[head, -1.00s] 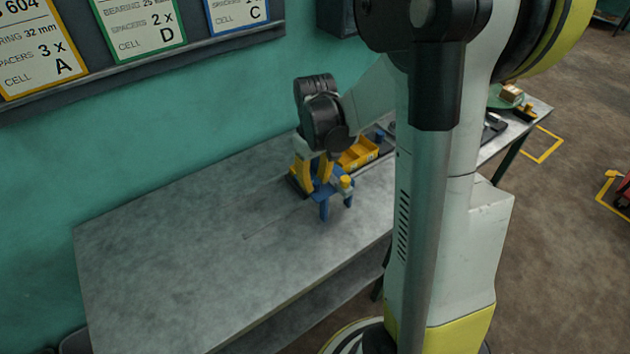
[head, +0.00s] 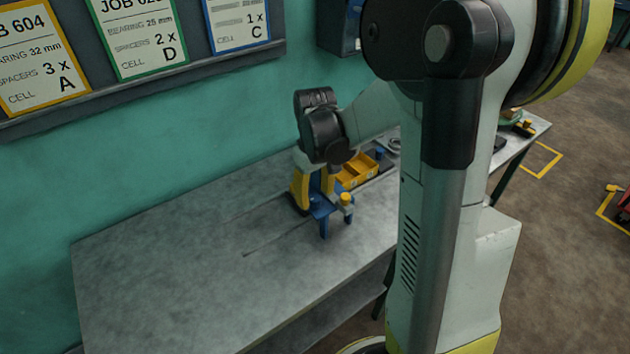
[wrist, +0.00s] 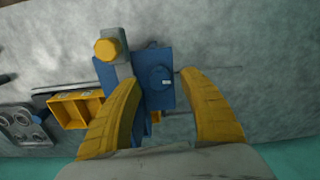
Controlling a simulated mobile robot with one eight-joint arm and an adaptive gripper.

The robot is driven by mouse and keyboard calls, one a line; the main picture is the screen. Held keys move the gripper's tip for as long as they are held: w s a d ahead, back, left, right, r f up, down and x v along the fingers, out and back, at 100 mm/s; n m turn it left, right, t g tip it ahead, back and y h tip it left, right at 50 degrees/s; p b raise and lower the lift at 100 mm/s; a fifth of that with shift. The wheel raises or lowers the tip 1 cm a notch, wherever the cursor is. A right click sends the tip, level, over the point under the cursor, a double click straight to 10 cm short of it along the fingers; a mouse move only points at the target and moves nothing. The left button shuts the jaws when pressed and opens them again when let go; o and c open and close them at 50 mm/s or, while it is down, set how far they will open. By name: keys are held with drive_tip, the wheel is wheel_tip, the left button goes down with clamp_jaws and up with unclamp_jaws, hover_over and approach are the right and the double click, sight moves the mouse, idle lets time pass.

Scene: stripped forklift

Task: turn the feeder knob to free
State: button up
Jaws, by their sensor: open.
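The blue feeder (head: 323,207) stands on the grey bench, and it also shows in the wrist view (wrist: 134,92). On its top is a round dark blue knob (wrist: 160,78) with a small pale mark. Beside it is a grey post with a yellow faceted cap (wrist: 106,48), which also shows in the head view (head: 346,199). My gripper (wrist: 160,76) is open, its yellow fingers pointing down at the feeder. In the wrist view the round knob lies between the fingertips; I see no contact. The knob's setting is too small to read.
A yellow bin (wrist: 76,109) with compartments stands close beside the feeder. A grey part with round fittings (wrist: 22,122) lies beyond it. The left of the bench (head: 170,270) is clear. The teal wall (head: 150,150) runs along the bench's back.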

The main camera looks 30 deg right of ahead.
sight(315, 198)
wheel_tip(315, 198, up, 11)
idle(0.3)
drive_tip(key=shift+f, duration=0.1)
